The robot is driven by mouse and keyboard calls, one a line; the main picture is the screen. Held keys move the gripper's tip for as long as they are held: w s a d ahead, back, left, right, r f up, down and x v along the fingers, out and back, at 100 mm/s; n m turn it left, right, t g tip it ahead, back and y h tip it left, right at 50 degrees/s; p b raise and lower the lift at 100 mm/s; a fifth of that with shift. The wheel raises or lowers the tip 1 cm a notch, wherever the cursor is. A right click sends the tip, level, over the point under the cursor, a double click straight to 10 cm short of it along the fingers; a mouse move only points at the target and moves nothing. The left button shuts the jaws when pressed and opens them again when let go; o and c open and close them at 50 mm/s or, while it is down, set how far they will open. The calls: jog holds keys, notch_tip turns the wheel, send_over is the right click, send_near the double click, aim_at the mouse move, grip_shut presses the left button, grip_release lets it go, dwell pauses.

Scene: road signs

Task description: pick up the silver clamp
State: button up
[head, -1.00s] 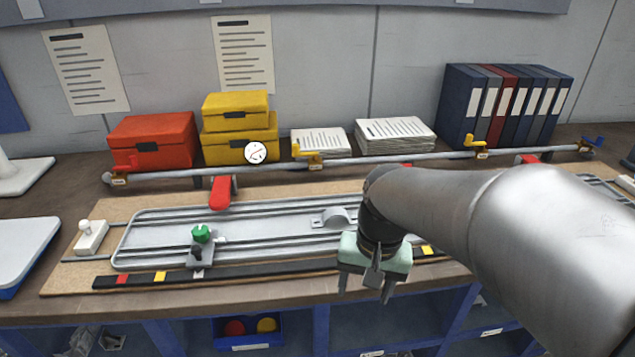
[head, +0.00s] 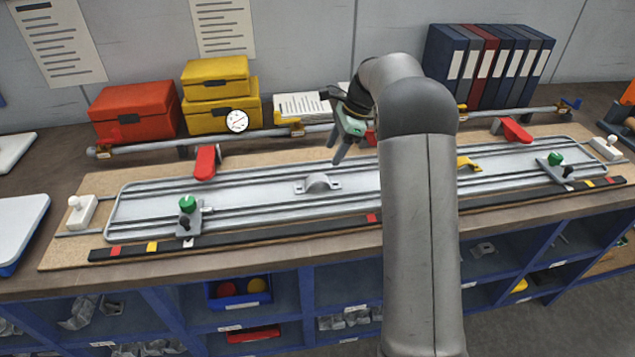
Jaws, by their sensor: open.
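The silver clamp (head: 317,184) is a small saddle-shaped bracket with a raised arch and flat ears. It lies on the long metal tray (head: 250,196), near its middle. My gripper (head: 337,158) is open and empty. It hangs with its fingers pointing down and left, above and a little behind and right of the silver clamp in the picture. It looks apart from the clamp. The clamp is fully visible, while my arm hides part of the tray to its right.
A horizontal pipe (head: 265,133) with yellow fittings runs behind the tray. A red lever (head: 205,163) and a green-knobbed stop (head: 188,206) stand left of the clamp. A yellow bracket (head: 468,164) lies to the right. Boxes (head: 137,110) and binders (head: 490,68) stand behind.

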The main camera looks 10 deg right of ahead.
aim_at(318, 177)
jog(key=x, duration=0.6)
jog(key=shift+a+f+p, duration=0.15)
jog(key=shift+f+p, duration=0.1)
jog(key=shift+p, duration=0.15)
jog(key=shift+w+p+x, duration=0.15)
jog(key=shift+p+x, duration=0.3)
jog(key=shift+x, duration=0.85)
jog(key=shift+w+p+x, duration=0.1)
jog(key=shift+p+x, duration=0.3)
jog(key=shift+x, duration=0.95)
jog(key=c, duration=1.2)
